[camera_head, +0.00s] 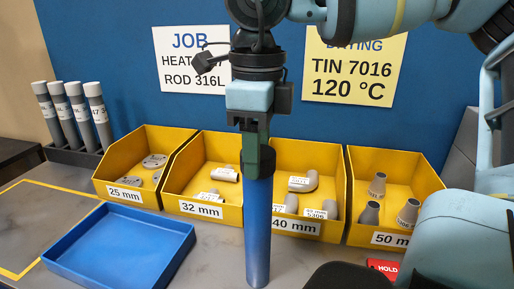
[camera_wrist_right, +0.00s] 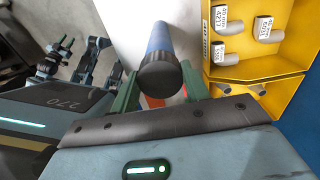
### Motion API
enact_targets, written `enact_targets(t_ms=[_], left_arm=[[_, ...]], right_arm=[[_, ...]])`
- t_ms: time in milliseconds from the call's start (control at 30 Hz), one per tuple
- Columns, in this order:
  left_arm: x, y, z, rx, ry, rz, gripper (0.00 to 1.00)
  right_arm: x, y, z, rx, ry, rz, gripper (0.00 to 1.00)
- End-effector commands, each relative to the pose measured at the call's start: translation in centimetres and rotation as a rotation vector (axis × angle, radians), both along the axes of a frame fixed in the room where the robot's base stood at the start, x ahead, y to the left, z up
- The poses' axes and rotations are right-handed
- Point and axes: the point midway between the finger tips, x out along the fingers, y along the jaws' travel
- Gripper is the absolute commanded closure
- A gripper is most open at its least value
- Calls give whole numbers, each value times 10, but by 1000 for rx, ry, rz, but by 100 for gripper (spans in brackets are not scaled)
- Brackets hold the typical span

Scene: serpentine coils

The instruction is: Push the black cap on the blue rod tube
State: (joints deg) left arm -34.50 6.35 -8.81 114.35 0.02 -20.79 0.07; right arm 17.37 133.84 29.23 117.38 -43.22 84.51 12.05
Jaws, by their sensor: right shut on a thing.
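The blue rod tube (camera_head: 257,235) stands upright on the bench in the head view, in front of the yellow bins. My right gripper (camera_head: 257,160) comes down from above and is shut around its top end. In the right wrist view, the black cap (camera_wrist_right: 160,76) sits between the fingers of my right gripper (camera_wrist_right: 160,85), in line with the end of the blue tube (camera_wrist_right: 160,38). The fingers hide how far the cap is seated. A small dark part with green tips at the far left of the wrist view may be my left gripper (camera_wrist_right: 60,48); its jaws are unclear.
Yellow bins with grey fittings stand behind the tube; the 32 mm bin (camera_head: 200,208) and 40 mm bin (camera_head: 335,228) are closest. An empty blue tray (camera_head: 75,270) lies to the left. Several capped grey tubes (camera_head: 98,115) stand in a dark rack at the back left.

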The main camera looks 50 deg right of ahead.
Motion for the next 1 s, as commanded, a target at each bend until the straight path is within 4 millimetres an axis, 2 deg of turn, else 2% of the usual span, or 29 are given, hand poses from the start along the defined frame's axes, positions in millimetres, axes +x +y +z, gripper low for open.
enact_targets(t_ms=[300,333,500,700,867,1000], left_arm=[[0,0,0,0,0,0,64],[0,0,0,0,1,0,64],[0,0,-1,0,1,0,64],[0,0,0,0,0,0,64],[0,0,0,0,0,0,64],[0,0,0,0,1,0,64]], right_arm=[[-1,0,-4,-1,8,0,75],[-1,0,-4,0,9,0,50],[-1,0,-4,-1,10,0,29],[0,0,-3,0,7,0,28],[0,0,-2,-1,5,0,7],[0,0,-2,0,4,0,7]])
